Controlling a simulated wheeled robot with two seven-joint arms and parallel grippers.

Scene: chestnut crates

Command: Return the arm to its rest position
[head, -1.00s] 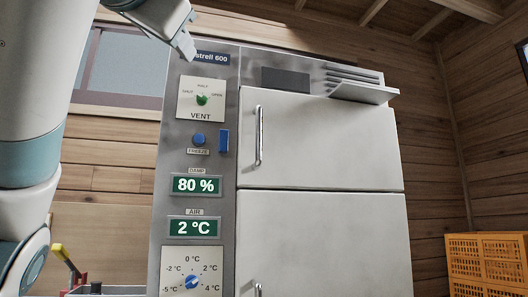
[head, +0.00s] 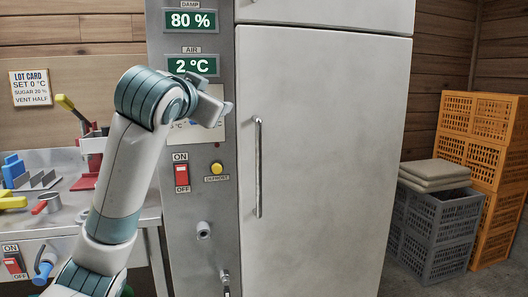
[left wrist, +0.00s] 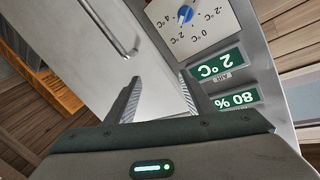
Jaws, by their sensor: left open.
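My left arm rises from the bottom left in the head view. My left gripper (head: 218,108) is in front of the grey control panel (head: 185,240), just below the air display (head: 193,66), and hides most of the temperature dial there. In the left wrist view the gripper (left wrist: 160,88) has its two fingers apart with nothing between them. The blue-knobbed dial (left wrist: 185,15) lies beyond the fingertips, with the 2 °C and 80 % displays beside it. I cannot tell whether the fingers touch the panel. My right gripper is not in view.
A white cabinet door (head: 325,150) with a vertical handle (head: 258,168) stands right of the panel. A bench (head: 75,215) with tools is at the left. Grey crates (head: 435,230) topped with folded sacks (head: 434,172) and orange crates (head: 480,115) stand at the right.

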